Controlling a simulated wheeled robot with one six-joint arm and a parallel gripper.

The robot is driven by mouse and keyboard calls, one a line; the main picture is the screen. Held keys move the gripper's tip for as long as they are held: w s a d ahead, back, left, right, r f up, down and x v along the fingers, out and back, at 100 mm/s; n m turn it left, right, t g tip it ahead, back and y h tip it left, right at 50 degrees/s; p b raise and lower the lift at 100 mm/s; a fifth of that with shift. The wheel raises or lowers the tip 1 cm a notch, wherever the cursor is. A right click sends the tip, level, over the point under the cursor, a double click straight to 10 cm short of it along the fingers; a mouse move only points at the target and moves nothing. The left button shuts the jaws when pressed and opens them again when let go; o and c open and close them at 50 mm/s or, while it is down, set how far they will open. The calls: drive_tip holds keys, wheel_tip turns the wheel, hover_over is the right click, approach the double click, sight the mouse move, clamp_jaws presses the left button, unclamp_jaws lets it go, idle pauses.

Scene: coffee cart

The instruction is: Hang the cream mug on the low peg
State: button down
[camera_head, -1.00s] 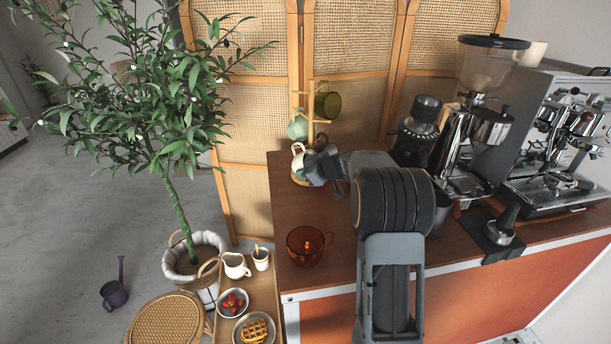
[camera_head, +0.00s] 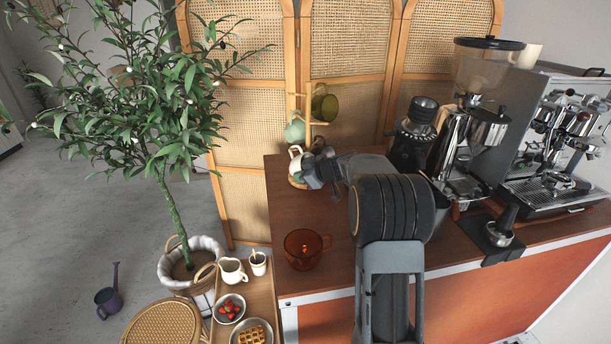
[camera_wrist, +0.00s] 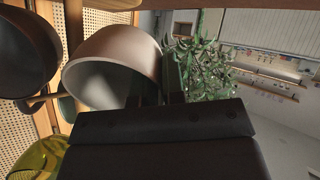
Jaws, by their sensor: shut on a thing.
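The cream mug (camera_head: 296,158) is at the lower part of the wooden mug tree (camera_head: 309,103), above its round base. My gripper (camera_head: 311,174) is shut on the mug, at its right side. In the wrist view the mug (camera_wrist: 112,68) shows large and shaded, with its open mouth towards the lower left. My gripper's fingers (camera_wrist: 155,99) meet its near side; the grip point is partly hidden. A wooden peg (camera_wrist: 42,100) shows beside the mug's mouth. I cannot tell whether a peg passes through the mug's handle.
An olive glass mug (camera_head: 327,106), a sage mug (camera_head: 295,131) and a dark mug (camera_head: 318,145) are on the tree, close to my gripper. An amber glass mug (camera_head: 303,251) stands at the counter's front left. The grinder (camera_head: 470,120) and espresso machine (camera_head: 560,150) fill the right.

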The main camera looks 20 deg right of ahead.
drive_tip(key=c, duration=1.1)
unclamp_jaws()
drive_tip(key=shift+f, duration=0.1)
drive_tip(key=shift+s, duration=0.15)
